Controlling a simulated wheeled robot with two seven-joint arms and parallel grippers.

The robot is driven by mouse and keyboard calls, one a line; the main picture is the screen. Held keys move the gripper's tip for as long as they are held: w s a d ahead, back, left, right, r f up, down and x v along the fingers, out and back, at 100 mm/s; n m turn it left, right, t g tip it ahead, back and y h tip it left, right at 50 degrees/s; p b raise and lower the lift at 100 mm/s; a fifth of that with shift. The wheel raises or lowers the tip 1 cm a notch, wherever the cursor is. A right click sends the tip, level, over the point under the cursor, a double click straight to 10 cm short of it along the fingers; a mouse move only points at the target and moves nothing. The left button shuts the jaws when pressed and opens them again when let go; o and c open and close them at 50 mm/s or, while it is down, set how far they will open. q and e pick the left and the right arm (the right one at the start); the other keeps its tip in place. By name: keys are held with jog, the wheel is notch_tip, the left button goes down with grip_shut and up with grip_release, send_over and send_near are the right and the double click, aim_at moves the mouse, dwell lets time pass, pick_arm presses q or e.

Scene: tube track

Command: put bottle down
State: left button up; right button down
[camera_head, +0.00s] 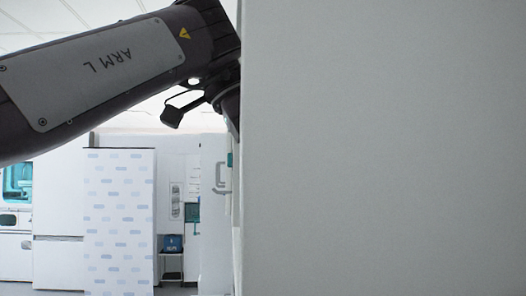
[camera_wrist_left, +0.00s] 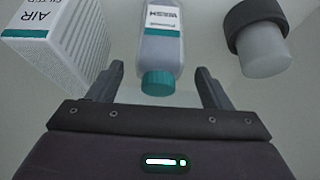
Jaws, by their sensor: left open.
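In the left wrist view a bottle (camera_wrist_left: 161,52) with a clear grey body, a white label and a teal cap lies or stands on a pale surface, cap toward my gripper. My left gripper (camera_wrist_left: 158,82) is open, with one finger on each side of the bottle's cap end. Gaps show between the fingers and the bottle, so it is not gripped. In the head view my left arm reaches in from the left, and its gripper is hidden behind a large grey panel. My right gripper is in neither view.
A white box (camera_wrist_left: 58,38) marked AIR is left of the bottle. A dark-and-grey cylindrical item (camera_wrist_left: 262,42) is at its right. In the head view a large plain grey panel (camera_head: 385,150) fills the right half. A patterned partition (camera_head: 119,220) stands in the background.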

pick_arm(q)
jog(key=shift+v, duration=2.7)
jog(key=shift+s+a, duration=0.1)
